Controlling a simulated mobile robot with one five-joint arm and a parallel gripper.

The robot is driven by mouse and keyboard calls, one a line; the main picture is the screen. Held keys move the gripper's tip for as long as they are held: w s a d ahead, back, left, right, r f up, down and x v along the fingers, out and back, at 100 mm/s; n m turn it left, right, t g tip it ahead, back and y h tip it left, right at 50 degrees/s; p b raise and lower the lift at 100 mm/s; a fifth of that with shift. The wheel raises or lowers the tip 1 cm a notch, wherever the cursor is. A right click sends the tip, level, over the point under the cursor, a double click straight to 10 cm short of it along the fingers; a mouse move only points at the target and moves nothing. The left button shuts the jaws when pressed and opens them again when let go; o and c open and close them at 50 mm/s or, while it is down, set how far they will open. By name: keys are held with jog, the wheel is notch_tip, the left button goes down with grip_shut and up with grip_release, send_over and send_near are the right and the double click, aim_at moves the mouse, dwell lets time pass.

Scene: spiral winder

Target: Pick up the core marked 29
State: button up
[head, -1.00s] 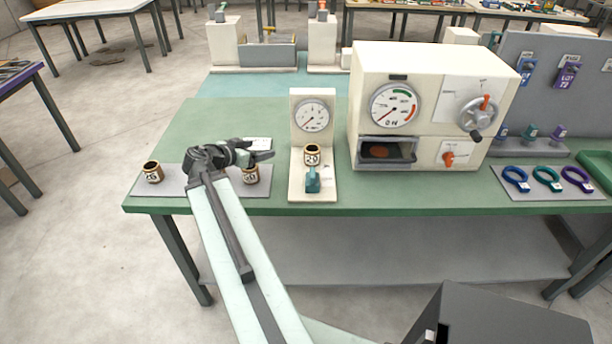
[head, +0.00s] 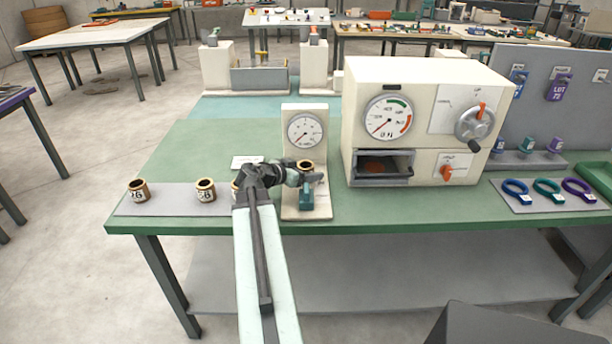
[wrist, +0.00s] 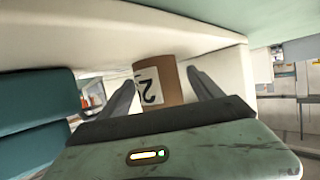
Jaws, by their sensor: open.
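A brown core (head: 305,164) stands in the small gauge stand (head: 290,207), below its dial. In the wrist view this core (wrist: 172,84) shows a white label with a 2; the rest of the number is not readable. My gripper (head: 311,179) is open at this core. In the wrist view its two fingers (wrist: 161,79) stand on either side of the core, with gaps visible. On the grey mat (head: 170,202) stand a core that seems marked 26 (head: 138,190), another core with an unclear number (head: 205,190), and a third core (head: 235,187) mostly hidden by my arm.
A large cream machine (head: 425,85) with a dial, crank and open slot stands right of the gauge stand. Coloured rings (head: 547,188) lie on a mat at the right. The green bench (head: 190,150) is clear behind the grey mat.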

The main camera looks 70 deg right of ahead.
jog(key=shift+x, duration=1)
jog(key=shift+c, duration=0.6)
jog(key=c, duration=1.3)
jog(key=shift+r, duration=0.15)
